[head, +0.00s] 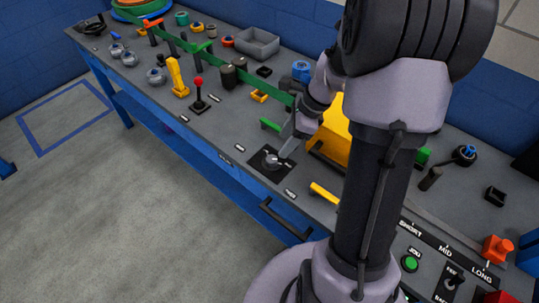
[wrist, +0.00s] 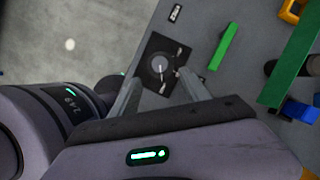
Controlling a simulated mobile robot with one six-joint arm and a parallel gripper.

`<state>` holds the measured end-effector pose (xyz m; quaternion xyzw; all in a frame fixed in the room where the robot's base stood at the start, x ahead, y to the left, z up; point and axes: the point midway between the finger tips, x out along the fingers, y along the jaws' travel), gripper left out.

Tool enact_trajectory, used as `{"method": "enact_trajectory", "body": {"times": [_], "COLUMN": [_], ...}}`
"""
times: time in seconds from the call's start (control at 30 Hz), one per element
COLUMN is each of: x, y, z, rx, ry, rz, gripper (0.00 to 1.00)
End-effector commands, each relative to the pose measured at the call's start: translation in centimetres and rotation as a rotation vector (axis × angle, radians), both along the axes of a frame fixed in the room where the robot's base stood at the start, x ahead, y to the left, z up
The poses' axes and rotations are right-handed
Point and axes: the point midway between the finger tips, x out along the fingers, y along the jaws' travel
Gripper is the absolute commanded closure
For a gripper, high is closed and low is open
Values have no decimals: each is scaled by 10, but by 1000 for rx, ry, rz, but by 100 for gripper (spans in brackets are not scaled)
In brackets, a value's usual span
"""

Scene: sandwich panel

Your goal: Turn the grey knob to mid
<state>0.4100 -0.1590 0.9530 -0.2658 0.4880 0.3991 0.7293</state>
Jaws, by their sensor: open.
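The grey knob (head: 273,162) sits on a black square plate (head: 262,154) near the front edge of the bench. In the wrist view the round knob (wrist: 159,64) shows on its plate (wrist: 150,77), with small pale labels around it that I cannot read. My gripper (wrist: 158,84) is open, its two fingers on either side below the knob in that view. In the head view my gripper (head: 284,154) is over the right side of the plate, close to the knob. I cannot tell whether a finger touches the knob.
A green bar (wrist: 223,46) lies beside the plate. A red-topped joystick (head: 198,97) and a yellow lever (head: 177,78) stand to the left. A yellow block (head: 333,134) stands to the right, partly behind my arm. A dark handle (head: 284,222) is on the bench front.

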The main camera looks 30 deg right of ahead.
Motion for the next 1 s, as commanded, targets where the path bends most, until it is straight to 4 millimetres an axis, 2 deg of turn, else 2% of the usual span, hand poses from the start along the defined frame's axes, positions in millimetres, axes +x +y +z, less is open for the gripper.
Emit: {"method": "enact_trajectory", "body": {"times": [0.03,0.1,0.3,0.67,0.93,1.0], "x": [3,7,15,17,17,17], "y": [6,12,24,27,27,27], "z": [-21,-38,-71,-76,-76,-76], "rx": [3,1,1,-1,-1,-1], "ry": [2,2,1,0,0,0], "rz": [2,2,3,2,2,2], "gripper": [45,45,45,45,97,100]}}
